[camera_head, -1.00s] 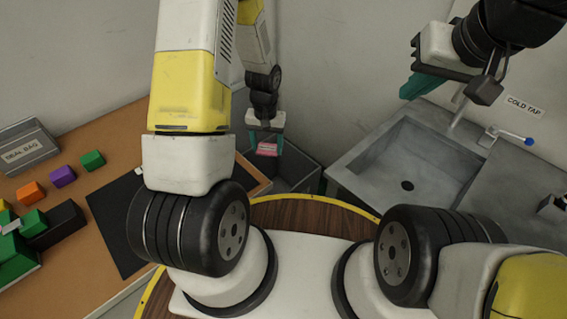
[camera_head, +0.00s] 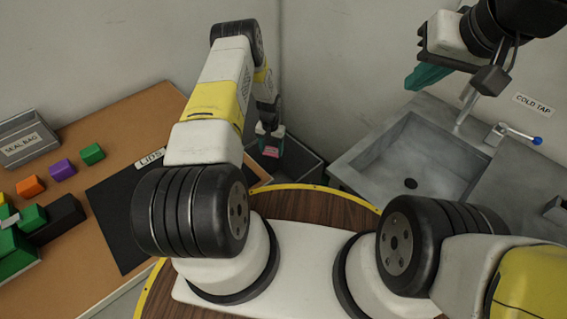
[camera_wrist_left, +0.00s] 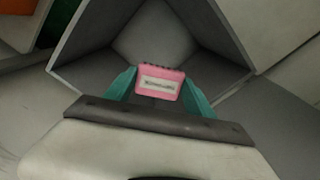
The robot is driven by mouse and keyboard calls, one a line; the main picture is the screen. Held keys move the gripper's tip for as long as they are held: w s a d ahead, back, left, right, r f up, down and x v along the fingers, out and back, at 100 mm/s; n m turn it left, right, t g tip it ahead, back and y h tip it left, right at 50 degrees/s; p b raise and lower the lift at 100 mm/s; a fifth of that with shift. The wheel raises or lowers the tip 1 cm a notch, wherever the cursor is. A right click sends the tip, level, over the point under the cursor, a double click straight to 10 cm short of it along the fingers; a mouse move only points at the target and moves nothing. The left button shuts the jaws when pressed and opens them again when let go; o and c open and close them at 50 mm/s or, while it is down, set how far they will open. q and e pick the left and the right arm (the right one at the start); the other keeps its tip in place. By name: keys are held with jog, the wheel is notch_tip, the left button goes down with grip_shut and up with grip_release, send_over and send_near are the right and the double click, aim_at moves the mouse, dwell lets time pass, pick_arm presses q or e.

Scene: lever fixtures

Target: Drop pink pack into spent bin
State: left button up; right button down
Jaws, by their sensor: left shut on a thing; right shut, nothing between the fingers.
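The pink pack (camera_wrist_left: 160,78) has a pale label and sits between the green fingers of my left gripper (camera_wrist_left: 158,92), which is shut on it. In the head view the pink pack (camera_head: 271,151) shows small below my left gripper (camera_head: 271,145). The grey open bin (camera_wrist_left: 215,62) lies beneath and around the pack in the left wrist view. The bin (camera_head: 304,168) also shows in the head view, between the wooden bench and the sink; no label on it is readable.
A grey sink (camera_head: 425,150) and a tap lever with a blue knob (camera_head: 537,140) stand at the right, marked COLD TAP. The bench (camera_head: 110,110) at the left holds several coloured blocks, a black mat (camera_head: 115,220) and a grey SEAL BAG box (camera_head: 28,140).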

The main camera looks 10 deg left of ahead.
pick_arm(q)
jog(key=shift+f, duration=1.8)
jog(key=o, duration=1.4)
jog(key=shift+o, duration=0.2)
jog(key=shift+r, duration=3.9)
